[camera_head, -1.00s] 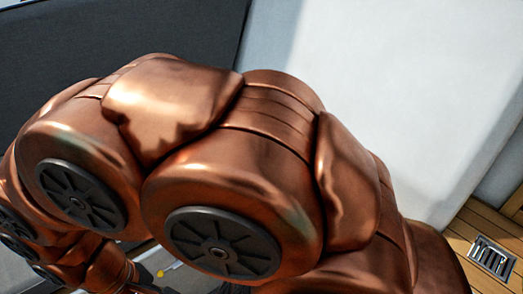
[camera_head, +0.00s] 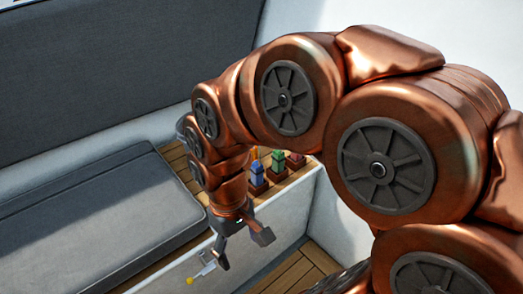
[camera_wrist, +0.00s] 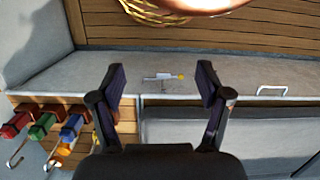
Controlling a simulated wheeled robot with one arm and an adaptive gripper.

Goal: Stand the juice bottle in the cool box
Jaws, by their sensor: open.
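My gripper (camera_head: 243,250) is open and empty, pointing down over the front edge of the bench in the head view. In the wrist view its two fingers (camera_wrist: 160,80) are spread wide. I cannot make out a juice bottle or a cool box in either current view.
A grey cushion (camera_head: 90,215) lies on the wooden-topped bench. Several coloured lever fittings, among them a green one (camera_head: 276,163), stand at the bench's right end, partly behind my arm. The wrist view shows a white handle (camera_wrist: 272,89) and a golden coil (camera_wrist: 150,14).

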